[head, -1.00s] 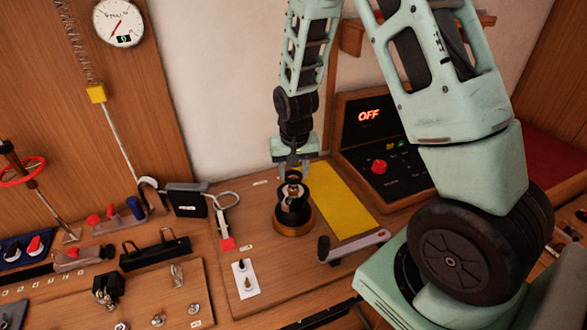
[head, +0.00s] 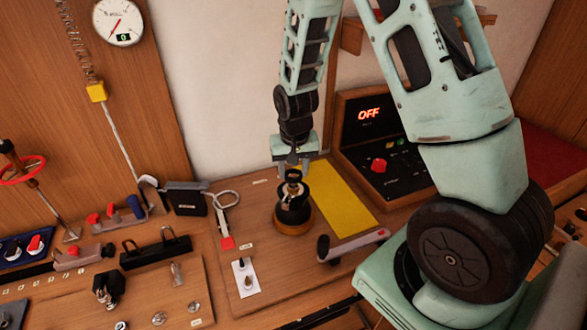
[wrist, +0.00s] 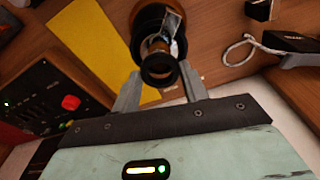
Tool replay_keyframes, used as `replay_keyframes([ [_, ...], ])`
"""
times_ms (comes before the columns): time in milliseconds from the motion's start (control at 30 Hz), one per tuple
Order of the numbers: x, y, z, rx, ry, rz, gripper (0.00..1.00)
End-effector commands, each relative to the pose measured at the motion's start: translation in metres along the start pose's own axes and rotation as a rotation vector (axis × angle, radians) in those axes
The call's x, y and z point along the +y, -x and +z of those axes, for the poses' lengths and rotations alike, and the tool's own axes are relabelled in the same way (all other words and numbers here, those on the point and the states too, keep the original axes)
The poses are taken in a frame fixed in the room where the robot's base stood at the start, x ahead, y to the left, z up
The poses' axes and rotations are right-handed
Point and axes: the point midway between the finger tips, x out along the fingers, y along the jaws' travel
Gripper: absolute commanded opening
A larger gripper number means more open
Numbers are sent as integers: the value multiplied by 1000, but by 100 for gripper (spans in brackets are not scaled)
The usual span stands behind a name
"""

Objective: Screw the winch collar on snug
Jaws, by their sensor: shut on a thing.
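The winch (head: 294,215) stands upright on the wooden panel, with a black drum and a brass-coloured base. It also shows at the top of the wrist view (wrist: 150,18). The collar, a dark ring (wrist: 158,70), is at the winch's top end, nearest my wrist camera. My gripper (head: 294,168) is above the winch, pointing down. In the wrist view its two grey fingers (wrist: 160,82) are on either side of the dark ring, shut on it. The threads and the collar's seating are hidden, so I cannot tell how tight it is.
A yellow strip (head: 342,200) lies right of the winch. Behind it is a black control box (head: 375,150) reading OFF, with a red knob. A winch handle (head: 350,243) lies in front. A metal clip (head: 222,212) and several fittings are to the left.

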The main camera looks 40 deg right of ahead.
Motion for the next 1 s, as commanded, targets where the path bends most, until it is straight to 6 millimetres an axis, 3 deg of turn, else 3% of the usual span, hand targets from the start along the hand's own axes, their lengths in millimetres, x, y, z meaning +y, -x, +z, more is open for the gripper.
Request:
replay_keyframes([
  [1000,0,-30,4,0,0,0,22],
])
